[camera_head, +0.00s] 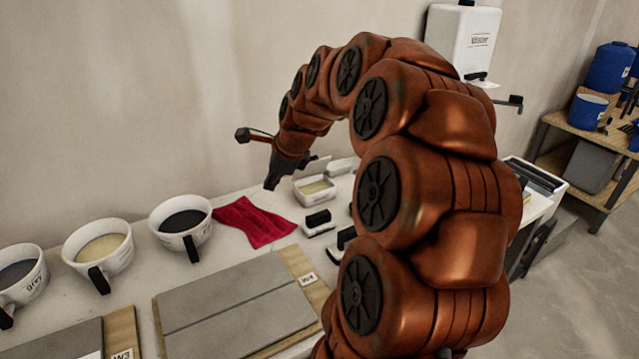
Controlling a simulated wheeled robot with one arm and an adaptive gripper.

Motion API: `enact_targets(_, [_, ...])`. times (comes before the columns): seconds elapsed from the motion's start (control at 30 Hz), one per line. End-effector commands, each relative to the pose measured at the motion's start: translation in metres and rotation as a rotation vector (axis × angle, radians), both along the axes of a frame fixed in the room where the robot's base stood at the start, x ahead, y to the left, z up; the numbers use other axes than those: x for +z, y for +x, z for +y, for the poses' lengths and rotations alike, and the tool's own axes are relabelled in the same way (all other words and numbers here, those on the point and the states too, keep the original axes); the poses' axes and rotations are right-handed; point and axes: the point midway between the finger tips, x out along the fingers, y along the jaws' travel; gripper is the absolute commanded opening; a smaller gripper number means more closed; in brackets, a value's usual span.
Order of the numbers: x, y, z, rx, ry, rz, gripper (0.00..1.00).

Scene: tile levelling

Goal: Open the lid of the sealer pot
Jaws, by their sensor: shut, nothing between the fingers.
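A small white rectangular pot (315,191) with a pale yellow inside stands on the table, toward the back. I take it for the sealer pot, but its label is too small to read. A pale flat lid (318,164) stands raised and tilted at its back edge, so the pot's top is uncovered. My gripper (271,184) is shut and empty, pointing down just left of the pot. It appears apart from the pot and lid. My arm comes in from the right and hides part of the table.
Three white tubs with black handles, including a dark-filled one (181,223), line the left. A red cloth (254,221) lies below my gripper. Grey tiles (235,315) lie in front. Black-and-white tools (318,222) sit near the pot. A white dispenser (463,40) hangs on the wall.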

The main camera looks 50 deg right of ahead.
Motion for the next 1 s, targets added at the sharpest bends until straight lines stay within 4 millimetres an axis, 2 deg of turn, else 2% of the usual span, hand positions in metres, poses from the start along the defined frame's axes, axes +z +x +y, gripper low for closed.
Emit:
enact_targets(0.03, [-0.021,0.004,-0.032,-0.135,0.049,-0.022,0.0])
enact_targets(0.2, [-0.042,0.006,-0.126,-0.556,0.204,-0.122,0.0])
enact_targets(0.3, [-0.05,0.0,-0.169,-0.739,0.277,-0.173,0.0])
enact_targets(0.4, [-0.056,-0.007,-0.199,-0.865,0.329,-0.21,0.0])
enact_targets(0.5, [-0.058,-0.011,-0.214,-0.932,0.359,-0.232,0.0])
enact_targets(0.63, [-0.062,-0.009,-0.221,-0.958,0.371,-0.241,0.0])
enact_targets(1.0, [-0.103,0.027,-0.231,-0.954,0.37,-0.238,0.0])
